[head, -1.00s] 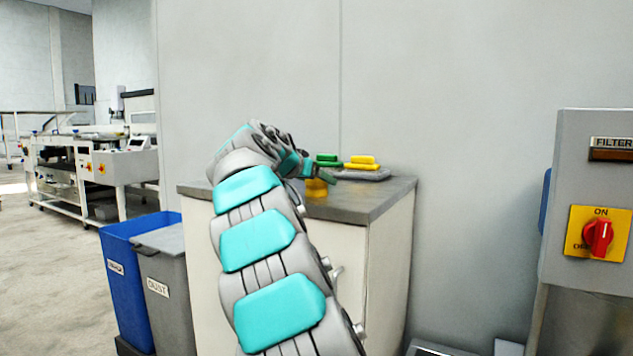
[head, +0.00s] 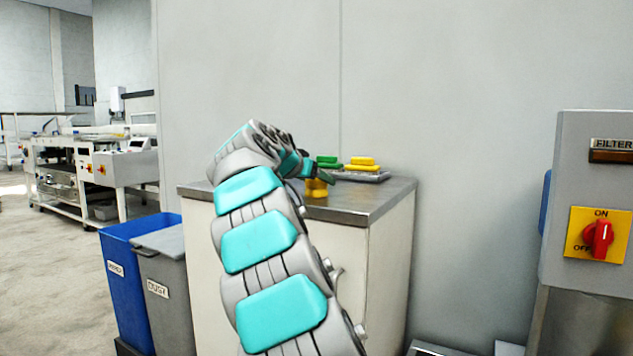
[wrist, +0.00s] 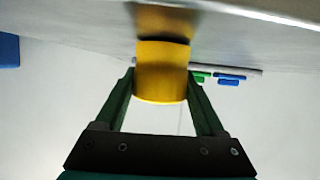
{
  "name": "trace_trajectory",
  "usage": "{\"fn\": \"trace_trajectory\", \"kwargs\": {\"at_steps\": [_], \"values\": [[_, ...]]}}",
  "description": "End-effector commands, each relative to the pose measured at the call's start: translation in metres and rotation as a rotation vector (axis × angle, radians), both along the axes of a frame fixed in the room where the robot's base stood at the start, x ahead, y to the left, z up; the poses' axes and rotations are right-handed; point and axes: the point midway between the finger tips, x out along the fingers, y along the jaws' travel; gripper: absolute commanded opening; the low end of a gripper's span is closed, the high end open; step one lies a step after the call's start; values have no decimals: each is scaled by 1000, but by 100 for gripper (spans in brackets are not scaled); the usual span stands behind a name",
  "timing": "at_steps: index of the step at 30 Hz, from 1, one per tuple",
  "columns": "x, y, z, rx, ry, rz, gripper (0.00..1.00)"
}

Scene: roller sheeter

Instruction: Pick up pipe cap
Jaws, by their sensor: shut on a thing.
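The pipe cap, a yellow round piece (head: 317,188), is at the front part of the grey cabinet top (head: 370,208). My gripper (head: 315,178) reaches it from the left, and its green fingers partly hide it. In the wrist view the yellow cap (wrist: 162,73) sits upright between the two green fingers (wrist: 160,86), which are shut on it from both sides. A yellow reflection shows on the shiny top beside the cap. I cannot tell whether the cap touches the top or is slightly above it.
A grey tray (head: 358,177) behind the cap bears a yellow piece (head: 363,163); a green piece (head: 328,161) is beside it. The wall rises behind. Blue (head: 138,270) and grey bins (head: 170,300) stand left of the cabinet, and a switch panel (head: 598,236) is at right.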

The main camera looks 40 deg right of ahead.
Motion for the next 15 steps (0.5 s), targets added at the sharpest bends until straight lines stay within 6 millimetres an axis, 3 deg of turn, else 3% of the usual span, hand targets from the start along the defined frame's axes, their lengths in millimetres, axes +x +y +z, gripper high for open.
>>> {"fn": "trace_trajectory", "kwargs": {"at_steps": [15], "values": [[0,0,26,0,-2,1,15]]}}
